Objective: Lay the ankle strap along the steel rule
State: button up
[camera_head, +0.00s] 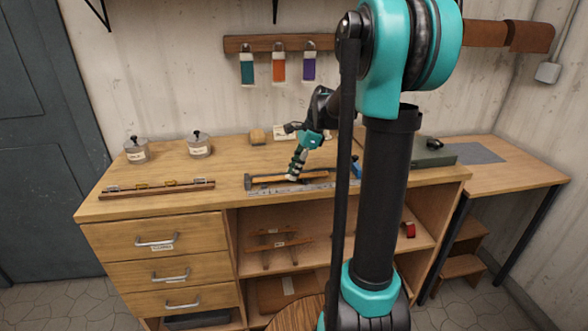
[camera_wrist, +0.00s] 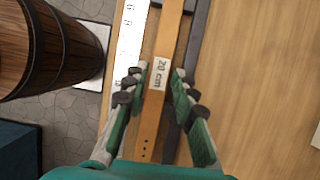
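The tan ankle strap (camera_wrist: 166,40) has a white "20 cm" tag and small holes at its near end. In the head view the strap (camera_head: 270,178) lies on the bench, close behind and nearly parallel to the steel rule (camera_head: 262,192). The pale rule (camera_wrist: 128,45) shows to its left in the wrist view, with a gap between them. My gripper (camera_wrist: 161,72) is open, with one finger on each side of the strap near the tag and small gaps visible. In the head view my gripper (camera_head: 292,177) is low over the bench; it hides part of the strap.
A dark bar (camera_wrist: 196,45) runs along the strap's right side. Two jars (camera_head: 199,146) and a strip with labels (camera_head: 157,188) are at the bench's left. A green case (camera_head: 432,153) is at the right. A wooden barrel (camera_wrist: 45,45) stands below the front edge.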

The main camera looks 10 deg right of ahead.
jog(key=shift+o, duration=1.1)
jog(key=shift+r, duration=0.1)
jog(key=shift+r, duration=0.35)
jog(key=v, duration=1.2)
jog(key=s+f+n+t+h, duration=0.4)
jog(key=s+f+n, duration=1.4)
jog(key=s+f, duration=0.4)
jog(key=shift+a+f+h, duration=0.3)
jog(key=shift+f, duration=0.55)
